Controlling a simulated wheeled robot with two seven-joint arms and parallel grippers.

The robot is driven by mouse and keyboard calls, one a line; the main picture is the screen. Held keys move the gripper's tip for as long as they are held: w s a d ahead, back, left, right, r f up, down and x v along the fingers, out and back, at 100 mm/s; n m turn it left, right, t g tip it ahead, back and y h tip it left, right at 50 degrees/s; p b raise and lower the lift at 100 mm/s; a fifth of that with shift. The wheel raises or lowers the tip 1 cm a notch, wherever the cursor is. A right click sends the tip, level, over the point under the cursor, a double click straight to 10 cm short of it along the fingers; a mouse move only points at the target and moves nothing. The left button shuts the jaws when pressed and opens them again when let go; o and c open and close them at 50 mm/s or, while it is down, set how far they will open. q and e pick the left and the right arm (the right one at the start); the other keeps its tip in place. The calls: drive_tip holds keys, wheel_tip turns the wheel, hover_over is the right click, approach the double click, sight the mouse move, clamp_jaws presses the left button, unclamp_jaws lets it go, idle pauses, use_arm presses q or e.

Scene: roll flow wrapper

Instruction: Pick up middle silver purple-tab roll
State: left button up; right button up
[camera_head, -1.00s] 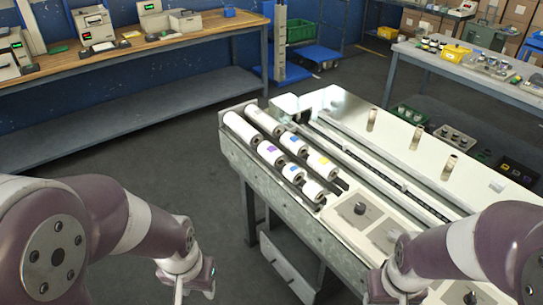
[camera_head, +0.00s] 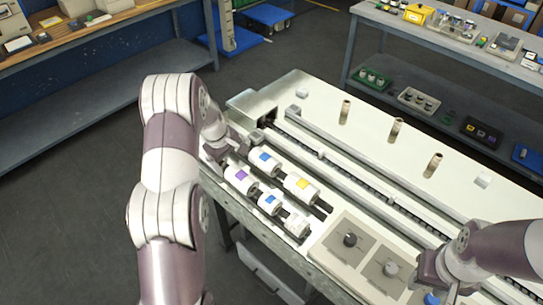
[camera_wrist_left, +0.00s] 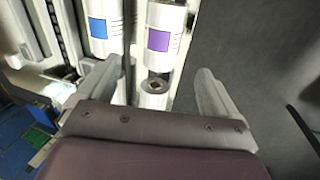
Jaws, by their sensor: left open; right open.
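The white-silver roll with a purple tab (camera_head: 241,179) lies in the near row on the machine, between other rolls. The left wrist view shows the purple-tab roll (camera_wrist_left: 163,36) just beyond my fingertips. My left gripper (camera_head: 221,151) is open over the far-left end of the rolls. In the wrist view my left gripper (camera_wrist_left: 160,70) has its fingers spread, with the end of another roll (camera_wrist_left: 153,94) between them; contact cannot be told. My right gripper (camera_head: 428,279) is open at the lower right, above the control panel and away from the rolls.
Blue-tab rolls (camera_head: 263,161) and (camera_head: 269,202) and a yellow-tab roll (camera_head: 300,186) lie close around the purple one. A control panel (camera_head: 365,255) with knobs is nearer. Upright brown cylinders (camera_head: 396,130) stand on the machine top. A workbench (camera_head: 105,35) is at the back left.

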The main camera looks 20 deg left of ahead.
sight(241, 177)
use_arm(q)
drive_tip(key=shift+n, duration=0.3)
drive_tip(key=p+x, duration=0.1)
drive_tip(key=x, duration=0.1)
drive_tip(key=p+x, duration=0.1)
drive_tip(key=x, duration=0.2)
drive_tip(key=p+x, duration=0.1)
drive_tip(key=x, duration=0.2)
drive_tip(key=shift+s+d+f, duration=0.15)
drive_tip(key=shift+s+d, duration=0.05)
drive_tip(key=shift+d, duration=0.15)
drive_tip(key=shift+p+x, duration=0.4)
drive_tip(key=shift+x, duration=0.7)
drive_tip(key=shift+s+d+f, duration=0.1)
drive_tip(key=shift+s+f, duration=0.05)
drive_tip(key=shift+f, duration=0.15)
drive_tip(key=c, duration=1.4)
use_arm(e)
drive_tip(key=r, duration=0.1)
drive_tip(key=s+r, duration=0.1)
drive_tip(key=s+d+r, duration=0.1)
drive_tip(key=r, duration=0.1)
drive_tip(key=shift+r, duration=0.1)
